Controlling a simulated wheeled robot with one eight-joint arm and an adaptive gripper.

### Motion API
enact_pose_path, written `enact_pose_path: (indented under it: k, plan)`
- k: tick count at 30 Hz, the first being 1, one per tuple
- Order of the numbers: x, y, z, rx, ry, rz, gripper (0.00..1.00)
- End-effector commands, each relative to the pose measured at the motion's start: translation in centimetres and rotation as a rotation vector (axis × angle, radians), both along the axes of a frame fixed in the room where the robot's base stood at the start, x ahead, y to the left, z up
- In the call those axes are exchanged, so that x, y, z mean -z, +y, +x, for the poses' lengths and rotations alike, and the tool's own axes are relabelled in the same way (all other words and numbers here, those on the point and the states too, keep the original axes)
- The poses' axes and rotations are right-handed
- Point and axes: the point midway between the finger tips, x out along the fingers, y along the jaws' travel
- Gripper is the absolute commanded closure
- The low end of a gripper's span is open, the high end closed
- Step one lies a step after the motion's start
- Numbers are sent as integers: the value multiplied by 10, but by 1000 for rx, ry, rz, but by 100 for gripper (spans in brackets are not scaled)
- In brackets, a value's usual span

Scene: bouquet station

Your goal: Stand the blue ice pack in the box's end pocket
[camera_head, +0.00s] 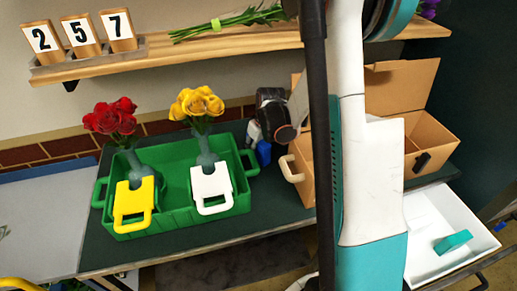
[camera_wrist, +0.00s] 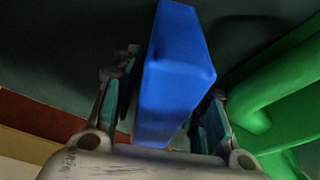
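The blue ice pack (camera_wrist: 176,85) is a long blue block between the two fingers of my gripper (camera_wrist: 165,120) in the wrist view. The teal finger pads lie close along both its sides, and the gripper looks shut on it. In the head view the blue pack (camera_head: 263,153) shows below my gripper (camera_head: 262,140), between the green crate and the box. I cannot tell whether it touches the table. The open cardboard box (camera_head: 391,88) stands right of the gripper. My arm hides its middle, and the end pocket cannot be made out clearly.
The green crate (camera_head: 176,218) holds red and yellow flowers in vases, with a yellow tag and a white tag. A white tray (camera_head: 425,262) with a teal piece is at the lower right. A wooden shelf (camera_head: 190,48) with number blocks runs above.

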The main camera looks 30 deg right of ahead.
Motion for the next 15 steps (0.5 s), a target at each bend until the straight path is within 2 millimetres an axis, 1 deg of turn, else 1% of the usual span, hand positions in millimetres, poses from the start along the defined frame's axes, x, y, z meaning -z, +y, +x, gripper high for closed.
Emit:
enact_pose_path:
  k: [2, 3, 5, 6, 7, 8, 15]
  plan:
    - [0, 0, 0, 0, 0, 0, 60]
    - [0, 0, 0, 0, 0, 0, 69]
    - [0, 0, 0, 0, 0, 0, 83]
    - [0, 0, 0, 0, 0, 0, 92]
    - [0, 0, 0, 0, 0, 0, 99]
    - [0, 0, 0, 0, 0, 0, 100]
    - [0, 0, 0, 0, 0, 0, 100]
